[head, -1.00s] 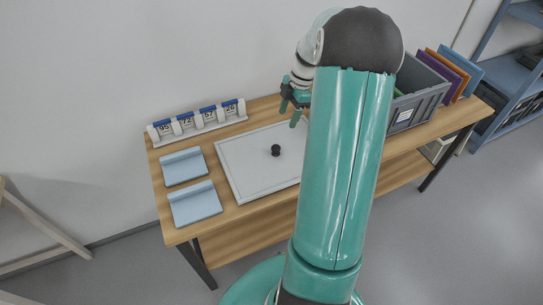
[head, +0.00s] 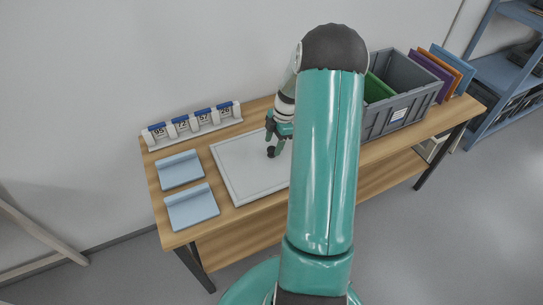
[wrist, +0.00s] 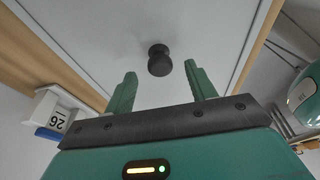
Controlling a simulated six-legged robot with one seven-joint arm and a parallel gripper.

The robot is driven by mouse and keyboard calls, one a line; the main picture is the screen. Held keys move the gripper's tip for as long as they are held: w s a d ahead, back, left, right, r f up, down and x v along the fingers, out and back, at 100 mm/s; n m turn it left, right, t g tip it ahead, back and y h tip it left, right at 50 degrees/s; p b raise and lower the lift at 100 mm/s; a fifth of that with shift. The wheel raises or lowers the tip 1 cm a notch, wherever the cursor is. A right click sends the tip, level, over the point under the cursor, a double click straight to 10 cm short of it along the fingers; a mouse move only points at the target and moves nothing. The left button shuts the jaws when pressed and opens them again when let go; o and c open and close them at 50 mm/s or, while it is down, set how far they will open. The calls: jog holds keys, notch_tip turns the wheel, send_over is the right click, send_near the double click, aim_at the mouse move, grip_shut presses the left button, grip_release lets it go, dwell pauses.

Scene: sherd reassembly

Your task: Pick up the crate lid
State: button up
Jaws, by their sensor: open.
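The crate lid (head: 240,177) is a flat, pale grey panel lying on the wooden table, its right part hidden behind my arm. A black knob (head: 271,152) stands up from it, and the knob also shows in the wrist view (wrist: 159,60). My gripper (head: 274,143) is open and empty, close to the knob. In the wrist view its green fingers (wrist: 161,72) are spread, with the knob appearing between and slightly beyond their tips. I cannot tell the exact gap to the knob.
A grey crate (head: 418,106) with a green item (head: 377,88) inside stands to the right. Coloured panels (head: 447,70) stand behind it. Two light blue trays (head: 192,207) lie left of the lid. A numbered rack (head: 193,127) stands at the table's back edge.

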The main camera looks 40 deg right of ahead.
jog(key=shift+x, duration=0.85)
grip_shut()
jog(key=shift+r, duration=0.55)
notch_tip(320, 180, up, 2)
jog(key=shift+r, duration=0.15)
jog(key=s+d+r, duration=0.2)
jog(key=s+r, duration=0.7)
jog(key=s, duration=0.4)
jog(key=shift+s+d+r, duration=0.3)
jog(key=shift+d, duration=0.1)
